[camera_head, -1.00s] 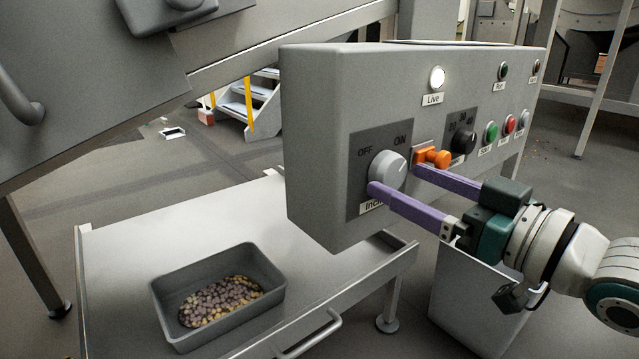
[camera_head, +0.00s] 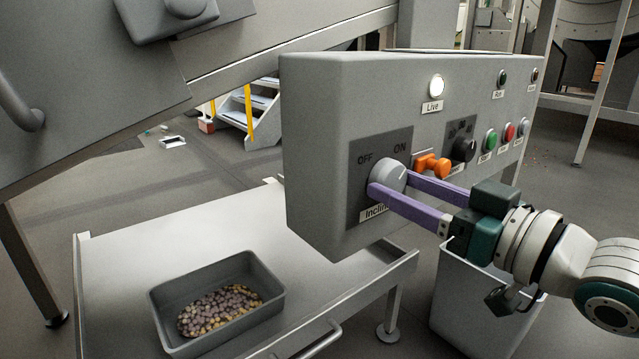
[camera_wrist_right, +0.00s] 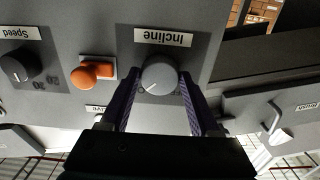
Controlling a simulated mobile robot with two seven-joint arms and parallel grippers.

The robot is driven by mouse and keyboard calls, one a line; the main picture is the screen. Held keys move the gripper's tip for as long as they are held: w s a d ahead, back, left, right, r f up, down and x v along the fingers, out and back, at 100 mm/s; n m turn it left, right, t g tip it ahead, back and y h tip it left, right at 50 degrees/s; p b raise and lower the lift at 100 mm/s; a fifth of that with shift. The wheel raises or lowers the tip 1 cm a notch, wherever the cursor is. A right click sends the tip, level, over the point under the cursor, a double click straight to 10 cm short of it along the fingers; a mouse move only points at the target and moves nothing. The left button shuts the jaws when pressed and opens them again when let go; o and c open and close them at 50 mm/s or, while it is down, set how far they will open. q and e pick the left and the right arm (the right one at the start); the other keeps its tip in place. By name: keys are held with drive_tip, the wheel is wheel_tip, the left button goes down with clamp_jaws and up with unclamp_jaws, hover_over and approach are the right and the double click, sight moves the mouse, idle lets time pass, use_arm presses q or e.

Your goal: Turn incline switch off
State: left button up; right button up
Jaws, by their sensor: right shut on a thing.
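The incline switch (camera_head: 387,174) is a round grey knob on a dark plate marked OFF at left and ON at right, on the grey control box (camera_head: 325,110). Its white mark points up and right, towards ON. In the right wrist view the knob (camera_wrist_right: 159,74) sits under an upside-down "Incline" label, with its mark at lower left. My right gripper (camera_head: 392,184) is shut on the knob, one purple finger on either side. The far finger's tip is partly hidden behind the knob. My left gripper is not in view.
An orange switch (camera_head: 432,165) and a black speed dial (camera_head: 465,149) are close to the right of the knob. Green and red buttons and a lit Live lamp (camera_head: 437,86) are also on the box. A grey tray of candies (camera_head: 270,290) stands on the metal table (camera_head: 130,245) below.

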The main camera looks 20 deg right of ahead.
drive_tip(key=shift+c, duration=1.4)
drive_tip(key=shift+n, duration=0.3)
drive_tip(key=n+p, duration=0.1)
drive_tip(key=n, duration=0.1)
drive_tip(key=shift+r+n+p, duration=0.1)
drive_tip(key=shift+n+p, duration=0.25)
drive_tip(key=shift+n, duration=0.05)
drive_tip(key=n+p, duration=0.1)
drive_tip(key=n, duration=0.3)
drive_tip(key=shift+n, duration=0.3)
drive_tip(key=n, duration=0.4)
drive_tip(key=shift+d+p, duration=0.1)
drive_tip(key=shift+p, duration=0.3)
drive_tip(key=n, duration=0.5)
drive_tip(key=shift+n, duration=0.4)
drive_tip(key=o, duration=1.3)
